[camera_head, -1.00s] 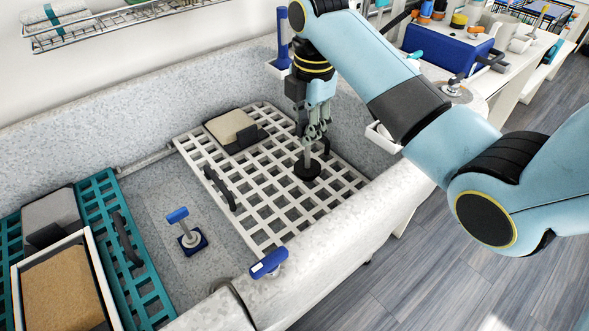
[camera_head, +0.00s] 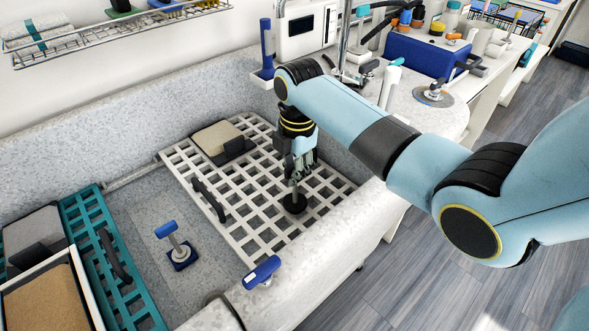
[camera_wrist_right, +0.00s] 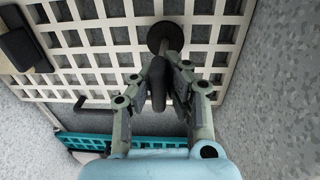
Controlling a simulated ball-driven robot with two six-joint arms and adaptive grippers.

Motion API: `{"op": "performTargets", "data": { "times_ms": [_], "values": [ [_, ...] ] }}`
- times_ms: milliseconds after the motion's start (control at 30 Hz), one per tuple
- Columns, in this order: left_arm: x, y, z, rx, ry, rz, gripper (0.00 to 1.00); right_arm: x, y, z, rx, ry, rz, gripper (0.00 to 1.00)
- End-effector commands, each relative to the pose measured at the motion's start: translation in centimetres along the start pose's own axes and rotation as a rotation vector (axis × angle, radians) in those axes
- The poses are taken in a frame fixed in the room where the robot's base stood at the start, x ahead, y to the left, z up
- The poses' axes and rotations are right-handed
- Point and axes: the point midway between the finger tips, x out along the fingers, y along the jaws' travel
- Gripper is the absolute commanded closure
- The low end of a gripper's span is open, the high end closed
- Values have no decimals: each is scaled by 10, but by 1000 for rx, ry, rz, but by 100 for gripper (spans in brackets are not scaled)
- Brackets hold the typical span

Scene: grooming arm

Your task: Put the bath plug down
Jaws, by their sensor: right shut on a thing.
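The bath plug has a round black base (camera_head: 294,204) and a grey stem. My right gripper (camera_head: 296,178) is shut on its upper part from above, with the plug upright over the white grid rack (camera_head: 225,215) in the tub. The base looks at or just above the slats; I cannot tell if it touches. In the right wrist view the dark disc (camera_wrist_right: 165,38) lies just beyond my fingertips (camera_wrist_right: 170,62), over the rack's slats. My left gripper is not in view.
A beige block in a black holder (camera_head: 220,142) sits on the rack's far part. A blue-handled piece (camera_head: 176,243) stands on the tub floor. A teal rack (camera_head: 95,240) lies left, with a framed tan tray (camera_head: 45,295). The tub's front rim (camera_head: 330,240) is close.

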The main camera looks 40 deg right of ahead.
Motion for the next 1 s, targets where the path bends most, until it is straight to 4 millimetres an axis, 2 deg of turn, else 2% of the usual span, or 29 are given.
{"op": "performTargets", "data": {
  "times_ms": [33, 67, 233, 567, 667, 1000],
  "values": [
    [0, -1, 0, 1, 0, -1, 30, 1, 0, 0, 0, 0, 0, 100],
    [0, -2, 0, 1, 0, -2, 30, 2, 0, 0, 0, 0, 0, 88],
    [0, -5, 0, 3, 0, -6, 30, 1, 0, 0, 0, 0, 0, 68],
    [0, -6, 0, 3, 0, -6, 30, -4, 1, 0, 0, -1, 2, 68],
    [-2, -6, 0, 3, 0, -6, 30, -18, 1, 1, -1, -2, 4, 68],
    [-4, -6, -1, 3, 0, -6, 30, -92, 1, 1, -1, -2, 4, 68]
  ]
}}
